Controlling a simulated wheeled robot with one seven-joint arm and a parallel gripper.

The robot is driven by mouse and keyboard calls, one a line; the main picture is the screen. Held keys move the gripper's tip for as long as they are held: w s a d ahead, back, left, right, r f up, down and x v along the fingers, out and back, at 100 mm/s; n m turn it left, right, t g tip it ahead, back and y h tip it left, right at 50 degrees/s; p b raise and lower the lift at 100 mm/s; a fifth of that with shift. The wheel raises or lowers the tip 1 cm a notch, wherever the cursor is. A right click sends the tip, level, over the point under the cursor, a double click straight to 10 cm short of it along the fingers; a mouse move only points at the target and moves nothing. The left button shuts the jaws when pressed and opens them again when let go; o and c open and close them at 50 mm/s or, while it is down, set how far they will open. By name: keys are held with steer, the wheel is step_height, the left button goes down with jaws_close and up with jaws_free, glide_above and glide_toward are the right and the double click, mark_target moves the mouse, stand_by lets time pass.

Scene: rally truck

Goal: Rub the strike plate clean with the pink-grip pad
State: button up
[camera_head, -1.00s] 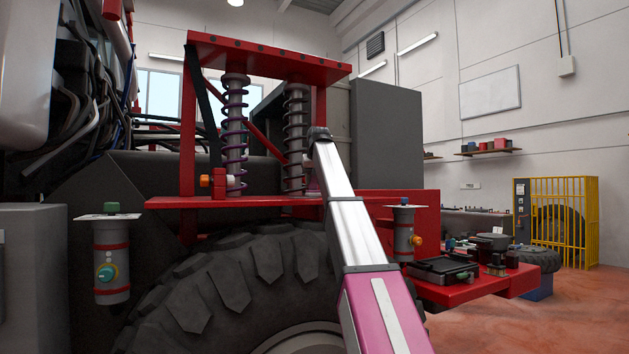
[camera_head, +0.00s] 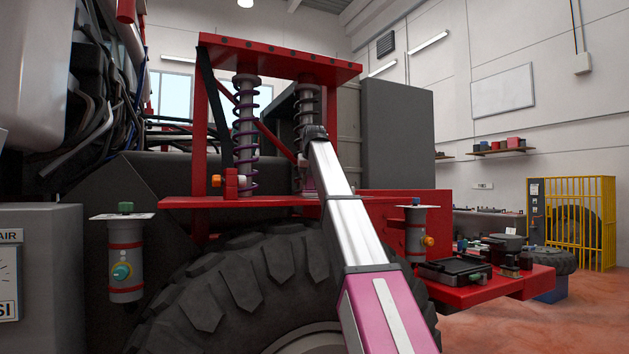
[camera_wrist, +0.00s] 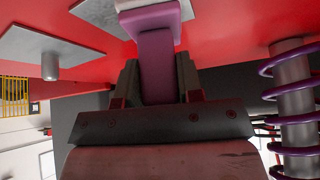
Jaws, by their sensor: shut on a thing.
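In the wrist view my gripper (camera_wrist: 158,78) is shut on the pink-grip pad (camera_wrist: 156,60), whose grip looks purple-pink. A second grey plate (camera_wrist: 30,48) with a stubby cylinder lies to the left. In the head view my arm reaches to the red shelf (camera_head: 180,202) beside the coil springs, and my gripper is mostly hidden.
A coil spring (camera_wrist: 296,100) stands close to the right of my gripper. In the head view there are another spring (camera_head: 246,135), an orange-red clamp (camera_head: 231,183), a big tyre (camera_head: 240,285) below, and a red side tray (camera_head: 490,290) with tools. Open floor lies at right.

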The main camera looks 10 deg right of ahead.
steer(key=shift+s+a+f, duration=0.1)
steer(key=shift+s+a, duration=0.2)
steer(key=shift+a, duration=0.55)
steer(key=shift+s+a, duration=0.25)
steer(key=shift+a, duration=0.6)
steer(key=shift+d, duration=0.15)
steer(key=shift+w+d+r, duration=0.1)
steer(key=shift+w+d, duration=0.25)
steer(key=shift+d, duration=0.7)
steer(key=shift+w+d+r, duration=0.1)
steer(key=shift+w+d, duration=0.25)
steer(key=shift+d, duration=0.65)
steer(key=shift+w+d, duration=0.35)
steer(key=shift+d, duration=0.7)
steer(key=shift+w+d+f, duration=0.1)
steer(key=shift+w+d, duration=0.2)
steer(key=shift+d, duration=0.5)
steer(key=shift+w+d+f, duration=0.1)
steer(key=shift+w+d, duration=0.15)
steer(key=shift+d, duration=0.55)
steer(key=shift+s+r, duration=0.1)
steer(key=shift+s, duration=0.1)
